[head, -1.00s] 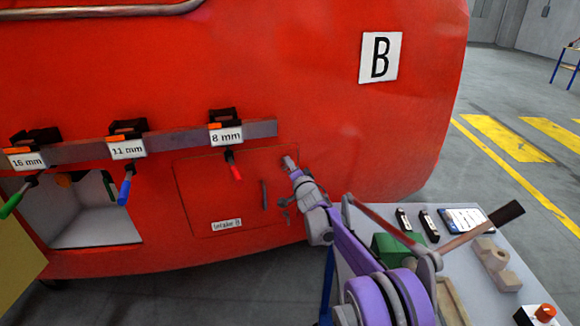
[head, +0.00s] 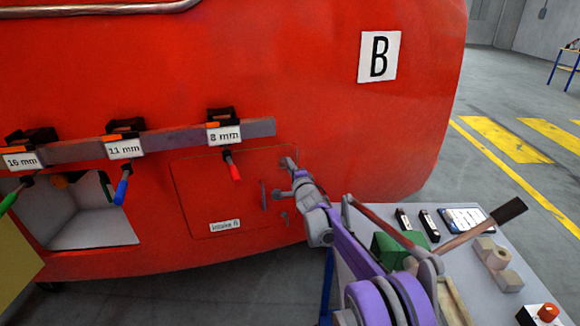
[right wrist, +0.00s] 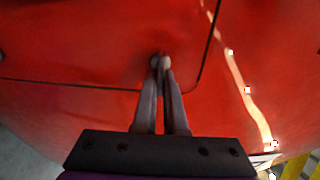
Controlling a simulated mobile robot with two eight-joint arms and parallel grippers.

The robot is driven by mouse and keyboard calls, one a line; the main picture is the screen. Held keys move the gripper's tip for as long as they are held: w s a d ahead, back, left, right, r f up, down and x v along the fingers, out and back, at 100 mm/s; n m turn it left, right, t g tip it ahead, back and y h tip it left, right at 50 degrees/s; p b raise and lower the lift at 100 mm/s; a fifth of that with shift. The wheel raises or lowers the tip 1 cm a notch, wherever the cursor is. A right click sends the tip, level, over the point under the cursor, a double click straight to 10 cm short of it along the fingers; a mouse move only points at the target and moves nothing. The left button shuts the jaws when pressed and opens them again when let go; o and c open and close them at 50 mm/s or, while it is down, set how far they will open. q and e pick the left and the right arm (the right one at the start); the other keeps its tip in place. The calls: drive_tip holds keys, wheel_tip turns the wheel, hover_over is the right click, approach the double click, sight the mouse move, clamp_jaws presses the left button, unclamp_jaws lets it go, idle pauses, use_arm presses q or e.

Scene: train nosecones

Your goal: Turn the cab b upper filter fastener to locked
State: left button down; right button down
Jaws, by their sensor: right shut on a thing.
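The red cab marked B has a closed filter panel (head: 205,195) labelled Intake B, with a small vertical handle (head: 264,195). My right gripper (head: 288,163) reaches the panel's upper right corner, where the upper fastener is. In the right wrist view its two fingers (right wrist: 161,63) are closed together on a small pale knob, the upper fastener (right wrist: 160,59), near the panel's rounded seam. The fingers cover most of the fastener, so how far it is turned cannot be told. A lower fastener (head: 284,217) shows below. My left gripper is not in view.
A rail (head: 160,142) above the panel holds tools with tags 16 mm, 11 mm and 8 mm; the red-handled one (head: 232,169) hangs over the panel. A grey table (head: 440,215) with several items and a red button (head: 548,312) stands at right.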

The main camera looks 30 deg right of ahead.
idle(0.3)
drive_tip(key=c, duration=1)
unclamp_jaws()
drive_tip(key=s, duration=0.3)
drive_tip(key=s+a, duration=0.1)
drive_tip(key=s, duration=0.3)
drive_tip(key=s+a, duration=0.1)
drive_tip(key=s, duration=0.2)
drive_tip(key=shift+s, duration=0.3)
